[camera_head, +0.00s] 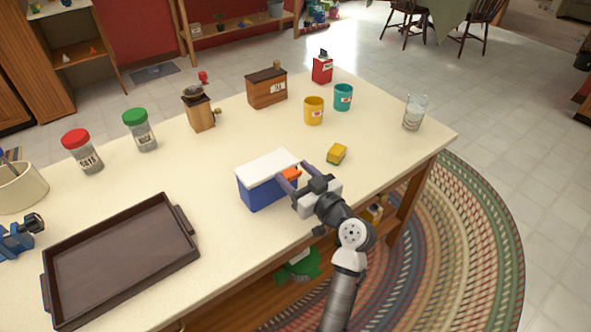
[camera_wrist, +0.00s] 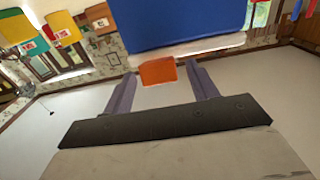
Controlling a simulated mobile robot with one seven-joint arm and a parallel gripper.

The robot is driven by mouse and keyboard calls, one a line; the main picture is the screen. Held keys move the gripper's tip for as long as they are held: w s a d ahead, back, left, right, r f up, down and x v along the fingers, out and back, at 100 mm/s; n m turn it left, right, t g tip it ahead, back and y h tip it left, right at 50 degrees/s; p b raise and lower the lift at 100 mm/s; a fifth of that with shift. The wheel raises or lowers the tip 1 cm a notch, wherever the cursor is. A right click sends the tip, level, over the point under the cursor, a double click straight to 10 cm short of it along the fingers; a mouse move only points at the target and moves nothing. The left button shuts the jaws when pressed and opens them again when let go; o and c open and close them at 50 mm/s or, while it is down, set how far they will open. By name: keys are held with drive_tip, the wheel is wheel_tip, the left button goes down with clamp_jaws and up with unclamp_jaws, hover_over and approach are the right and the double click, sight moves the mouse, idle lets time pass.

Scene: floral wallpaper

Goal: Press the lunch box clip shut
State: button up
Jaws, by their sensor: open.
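The lunch box (camera_head: 265,189) is a blue box with a white lid (camera_head: 267,163), standing on the table. Its orange clip (camera_head: 291,173) is at the lid's edge on the side facing my gripper (camera_head: 293,177). In the wrist view the blue body (camera_wrist: 180,25) fills the top and the white lid edge lies below it. There the clip (camera_wrist: 158,71) sticks out past the lid edge, away from the blue body. My gripper's two fingers (camera_wrist: 162,80) are open, one on each side of the clip, with nothing held. Whether they touch the box is unclear.
A yellow block (camera_head: 337,154) lies close by, right of the box. Yellow (camera_head: 313,111) and teal (camera_head: 343,97) mugs, a wooden box (camera_head: 267,88) and a grinder (camera_head: 199,108) stand behind. A dark tray (camera_head: 122,262) lies at left front. A glass (camera_head: 414,113) stands near the right edge.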

drive_tip(key=shift+w+a, duration=0.15)
drive_tip(key=shift+w, duration=0.05)
drive_tip(key=c, duration=1)
drive_tip(key=shift+f+b, duration=0.15)
drive_tip(key=shift+b, duration=0.3)
